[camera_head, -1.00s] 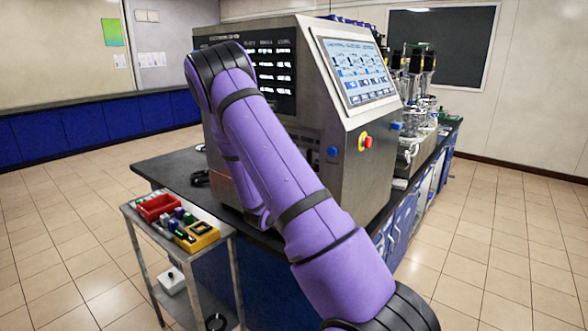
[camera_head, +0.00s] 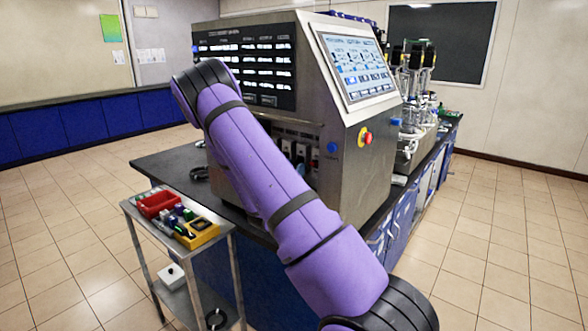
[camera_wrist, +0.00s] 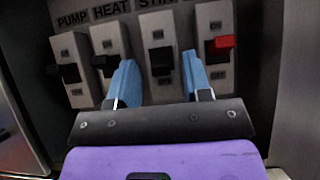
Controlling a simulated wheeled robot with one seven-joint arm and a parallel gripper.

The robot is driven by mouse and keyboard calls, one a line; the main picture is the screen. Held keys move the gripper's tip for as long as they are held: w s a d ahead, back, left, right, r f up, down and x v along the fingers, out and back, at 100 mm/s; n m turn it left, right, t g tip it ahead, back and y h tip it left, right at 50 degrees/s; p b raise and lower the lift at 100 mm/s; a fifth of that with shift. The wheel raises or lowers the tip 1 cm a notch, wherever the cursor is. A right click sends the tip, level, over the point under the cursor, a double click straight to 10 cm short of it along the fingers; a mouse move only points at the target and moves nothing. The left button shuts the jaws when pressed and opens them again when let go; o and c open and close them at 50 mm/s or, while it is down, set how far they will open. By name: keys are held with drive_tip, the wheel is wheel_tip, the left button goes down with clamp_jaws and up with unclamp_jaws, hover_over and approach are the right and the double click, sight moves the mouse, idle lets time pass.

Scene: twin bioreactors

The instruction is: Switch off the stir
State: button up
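In the wrist view a row of lever switches is on a dark panel, with the labels PUMP, HEAT and a partly cut STIR above. The stir switch (camera_wrist: 155,45) is a grey plate with a black lever (camera_wrist: 161,61); its on or off position is hard to tell. My gripper (camera_wrist: 158,58) is open and empty, its two blue fingers pointing at the panel on either side of the stir lever. The left finger partly overlaps the heat switch (camera_wrist: 110,45). The right finger is between the stir plate and the red-lever switch (camera_wrist: 218,45). Contact is unclear. My arm hides the gripper in the head view.
The steel control cabinet (camera_head: 365,185) stands on a dark bench with a touchscreen (camera_head: 355,65) and a red emergency button (camera_head: 365,137). The pump switch (camera_wrist: 70,72) is at the row's left. A small cart (camera_head: 135,212) with trays stands at the bench's left end.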

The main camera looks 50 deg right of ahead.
drive_tip(key=v, duration=1)
drive_tip(key=shift+a+f, duration=0.2)
drive_tip(key=shift+a, duration=0.2)
drive_tip(key=s+a+r+m+g+y, duration=0.2)
drive_tip(key=s+r+m+g+y, duration=0.3)
drive_tip(key=s+r+m+y, duration=0.15)
drive_tip(key=s+a+r+m+g+y, duration=0.3)
drive_tip(key=s+r+m+g+y, duration=0.25)
drive_tip(key=s+m+y, duration=0.2)
drive_tip(key=s+a+r+m+t+y, duration=0.1)
drive_tip(key=s+a+r+t+y, duration=0.2)
drive_tip(key=a, duration=0.3)
drive_tip(key=s+a+r+m+t+y, duration=0.2)
drive_tip(key=s+a+r+t+y, duration=0.2)
drive_tip(key=a+r+t, duration=0.1)
drive_tip(key=s+a+r+m+t+y, duration=0.2)
drive_tip(key=s+a+r+t+y, duration=0.1)
drive_tip(key=a, duration=0.5)
drive_tip(key=r+t+y, duration=0.1)
drive_tip(key=t, duration=0.1)
drive_tip(key=shift+s+a+t, duration=0.35)
drive_tip(key=shift+s, duration=0.05)
drive_tip(key=shift+f, duration=0.1)
drive_tip(key=shift+c, duration=0.4)
